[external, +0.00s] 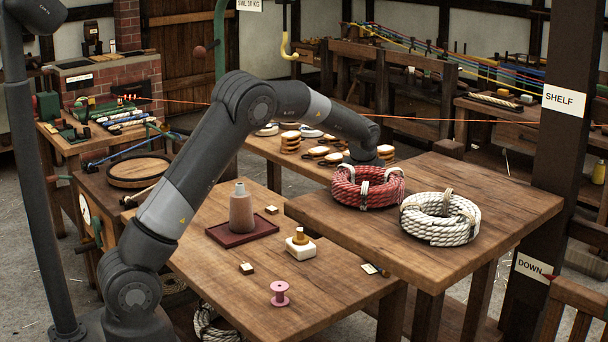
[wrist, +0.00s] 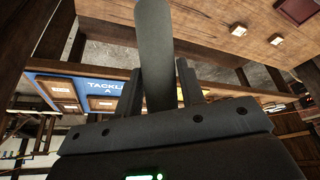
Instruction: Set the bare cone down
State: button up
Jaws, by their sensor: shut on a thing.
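My gripper (wrist: 160,85) shows in the wrist view, its dark fingers closed around a smooth grey tapered piece. This piece looks like the bare cone (wrist: 154,40), held clear of any surface, with its far end near the top edge. In the external view my arm's end is by the far edge of the right table, behind the red rope coil (external: 367,187); the fingers and the held piece are hidden there. A brown cone with a pale top (external: 241,210) stands upright on a dark red tray (external: 218,236) on the nearer table.
A white rope coil (external: 440,218) lies beside the red one. A dark post (external: 550,180) stands at right.

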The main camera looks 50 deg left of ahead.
jog(key=s+a+n+g, duration=0.3)
jog(key=s+a+n, duration=0.7)
jog(key=s+a, duration=0.45)
jog(key=s+a+n+g, duration=0.4)
jog(key=s+a+n, duration=0.65)
jog(key=s, duration=0.75)
jog(key=s+a+f, duration=0.3)
jog(key=a+f, duration=0.7)
jog(key=a, duration=0.2)
jog(key=shift+s+f+y, duration=0.3)
jog(key=shift+f, duration=0.1)
jog(key=shift+f+m, duration=0.1)
jog(key=shift+m, duration=0.15)
jog(key=o, duration=1)
